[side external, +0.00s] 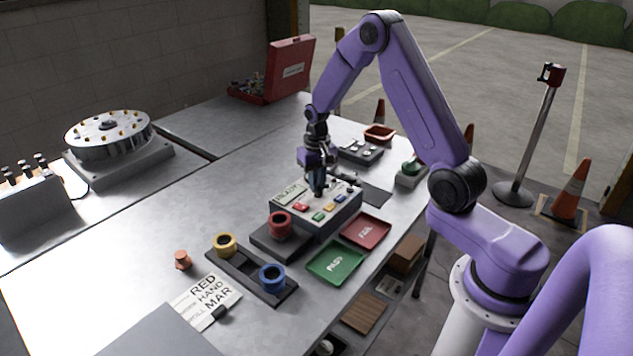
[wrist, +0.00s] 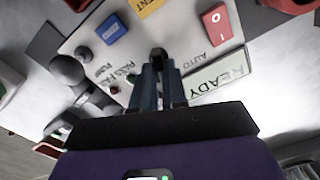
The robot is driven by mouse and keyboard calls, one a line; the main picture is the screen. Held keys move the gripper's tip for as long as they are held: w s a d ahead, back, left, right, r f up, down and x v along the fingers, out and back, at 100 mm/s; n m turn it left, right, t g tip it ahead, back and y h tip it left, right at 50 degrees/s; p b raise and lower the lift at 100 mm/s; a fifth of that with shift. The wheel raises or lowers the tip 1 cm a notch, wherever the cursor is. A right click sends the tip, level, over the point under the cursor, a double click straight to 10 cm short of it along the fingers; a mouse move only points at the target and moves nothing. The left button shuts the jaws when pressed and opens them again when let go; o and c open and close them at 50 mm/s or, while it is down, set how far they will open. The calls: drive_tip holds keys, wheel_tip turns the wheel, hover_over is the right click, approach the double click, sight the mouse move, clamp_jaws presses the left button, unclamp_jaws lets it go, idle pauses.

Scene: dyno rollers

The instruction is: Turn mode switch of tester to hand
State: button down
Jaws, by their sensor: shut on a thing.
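The tester (side external: 335,222) is a light box with coloured buttons and a small READY display (side external: 288,194), standing near the middle of the bench. My gripper (side external: 319,190) reaches down onto its top panel. In the wrist view my gripper (wrist: 158,75) is shut on the dark mode switch knob (wrist: 157,52), beside the printed word AUTO (wrist: 195,62). The fingers cover most of the knob, so I cannot tell which way it points. Any HAND label on the panel is hidden. The READY display also shows in the wrist view (wrist: 215,80).
A red roller (side external: 280,224) stands at the tester's left end. Yellow (side external: 225,244) and blue (side external: 272,277) rollers sit in a dark rack. Green PASS (side external: 336,264) and red FAIL (side external: 367,231) trays lie in front. A card (side external: 207,298) reads RED, HAND, MAR.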

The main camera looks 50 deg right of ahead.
drive_tip(key=shift+d+m, duration=0.1)
drive_tip(key=shift+m, duration=1.5)
drive_tip(key=shift+r, duration=0.1)
drive_tip(key=c, duration=1.2)
unclamp_jaws()
drive_tip(key=shift+o, duration=0.2)
wheel_tip(320, 180, up, 17)
drive_tip(key=shift+r, duration=0.2)
